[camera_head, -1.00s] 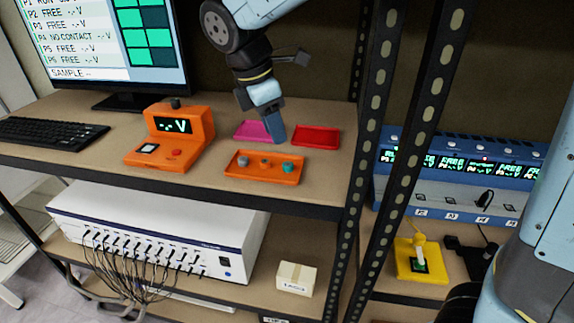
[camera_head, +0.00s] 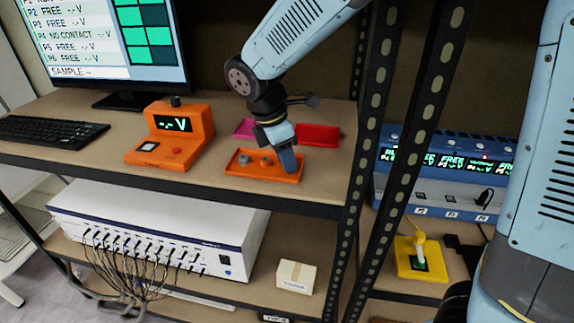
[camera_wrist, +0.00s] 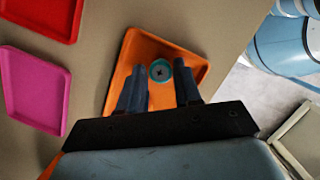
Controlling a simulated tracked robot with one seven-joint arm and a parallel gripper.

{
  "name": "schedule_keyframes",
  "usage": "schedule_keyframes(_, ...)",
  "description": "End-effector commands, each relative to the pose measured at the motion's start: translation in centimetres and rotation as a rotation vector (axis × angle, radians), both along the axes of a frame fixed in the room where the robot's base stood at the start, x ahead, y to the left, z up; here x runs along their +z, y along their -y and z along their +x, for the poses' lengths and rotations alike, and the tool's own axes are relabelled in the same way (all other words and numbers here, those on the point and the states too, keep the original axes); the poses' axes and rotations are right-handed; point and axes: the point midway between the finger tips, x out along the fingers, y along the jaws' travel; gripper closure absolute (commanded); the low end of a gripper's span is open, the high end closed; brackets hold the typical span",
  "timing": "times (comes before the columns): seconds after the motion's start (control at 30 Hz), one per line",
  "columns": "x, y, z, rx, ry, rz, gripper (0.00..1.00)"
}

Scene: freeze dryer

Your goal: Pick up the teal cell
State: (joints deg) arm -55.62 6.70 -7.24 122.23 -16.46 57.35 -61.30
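The teal cell (camera_wrist: 160,71) is a small round piece with a dark centre, standing in the orange tray (camera_wrist: 141,48) in the wrist view. My gripper (camera_wrist: 159,84) is above the tray with its two dark blue fingers apart. The cell shows between the fingertips or just beyond them, and I see no finger touching it. In the head view my gripper (camera_head: 289,165) covers the tray's right part, and the teal cell is hidden behind it.
Behind the orange tray lie a magenta tray (camera_head: 244,127) and a red tray (camera_head: 319,135). An orange meter box (camera_head: 172,137) stands to the left. Black rack posts (camera_head: 372,130) rise to the right. The shelf's front edge (camera_head: 180,178) runs close before the tray.

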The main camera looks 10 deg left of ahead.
Motion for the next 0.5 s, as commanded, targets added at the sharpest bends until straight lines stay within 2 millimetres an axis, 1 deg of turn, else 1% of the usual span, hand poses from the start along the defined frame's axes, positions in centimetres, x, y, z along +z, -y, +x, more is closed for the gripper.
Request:
schedule_keyframes(0.1,0.02,0.0,0.0,0.0,0.0,0.0,0.67)
schedule_keyframes(0.13,0.02,0.0,0.0,0.0,0.0,0.0,0.69)
schedule_keyframes(0.43,0.04,0.0,-0.01,0.0,0.0,0.0,0.97)
schedule_keyframes(0.47,0.04,0.0,-0.01,0.0,0.0,0.0,1.0)
schedule_keyframes(0.5,0.05,0.01,-0.01,0.0,0.0,0.0,1.0)
